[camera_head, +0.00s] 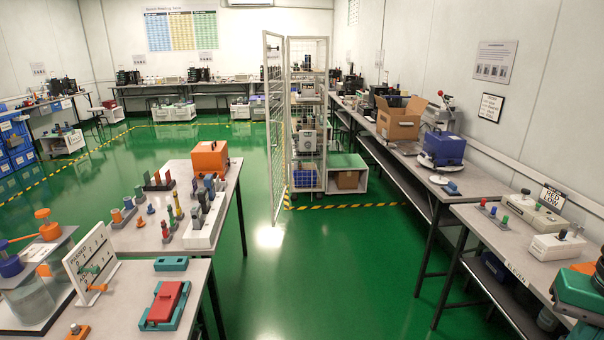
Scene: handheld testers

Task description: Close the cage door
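A tall white wire cage (322,60) stands beyond the work tables, at the middle of the head view. It holds shelves with several small devices on them. Its door (275,130) is a tall, narrow mesh panel on the cage's left side. The door stands open, swung out toward me, and its near edge reaches down close to the green floor. I cannot make out a handle on it. My gripper is not in view.
Left tables (190,268) carry testers, coloured handles and an orange box (210,159). Right benches (520,240) hold devices and a cardboard box (400,118). A low white unit (346,160) adjoins the cage. The green floor (330,270) between the table rows is clear.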

